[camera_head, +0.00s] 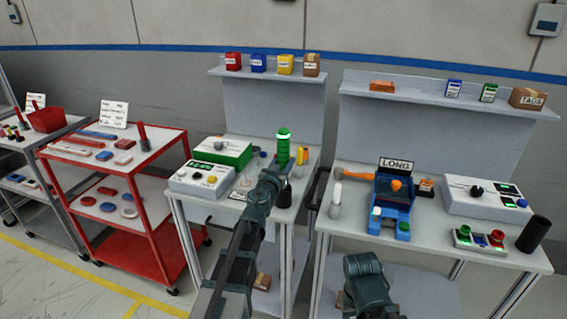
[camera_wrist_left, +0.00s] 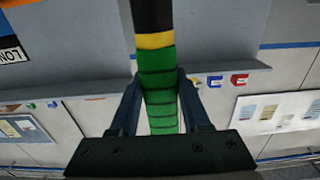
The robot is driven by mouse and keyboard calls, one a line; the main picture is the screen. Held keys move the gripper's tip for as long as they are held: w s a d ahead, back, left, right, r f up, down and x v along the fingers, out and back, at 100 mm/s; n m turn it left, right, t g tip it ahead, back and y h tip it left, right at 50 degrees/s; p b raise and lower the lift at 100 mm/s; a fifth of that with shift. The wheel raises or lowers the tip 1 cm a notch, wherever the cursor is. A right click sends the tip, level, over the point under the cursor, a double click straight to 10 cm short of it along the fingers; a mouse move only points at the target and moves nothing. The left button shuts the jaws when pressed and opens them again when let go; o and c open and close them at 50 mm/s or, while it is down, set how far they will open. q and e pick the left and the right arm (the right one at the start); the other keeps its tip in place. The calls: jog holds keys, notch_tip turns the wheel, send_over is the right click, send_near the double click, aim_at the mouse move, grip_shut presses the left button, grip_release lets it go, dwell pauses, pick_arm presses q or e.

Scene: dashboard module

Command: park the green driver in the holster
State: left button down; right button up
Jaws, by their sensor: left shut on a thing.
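The green driver (camera_head: 283,143) stands roughly upright above the left part of the benches. My left gripper (camera_head: 279,167) is shut on its green handle. In the left wrist view the handle (camera_wrist_left: 160,90) sits between the two fingers, with a yellow band and a black part beyond it. A dark piece (camera_head: 284,194) shows below the gripper; I cannot tell if it belongs to the driver. A black open cylinder (camera_head: 533,234) stands at the right bench's front right and may be the holster. My right gripper is not in view; only part of that arm shows.
The right bench holds a blue fixture (camera_head: 393,205) under a LONG sign (camera_head: 396,164), a white cylinder (camera_head: 335,200), a white control box (camera_head: 488,195) and a button panel (camera_head: 479,239). A green-sided box (camera_head: 222,152) and white instrument (camera_head: 200,180) stand left of the driver. A red cart (camera_head: 115,190) is further left.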

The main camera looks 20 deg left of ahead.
pick_arm(q)
jog(key=shift+f+b, duration=0.6)
dwell(0.8)
jog(key=shift+c, duration=1.4)
grip_release()
jog(key=shift+s, duration=0.1)
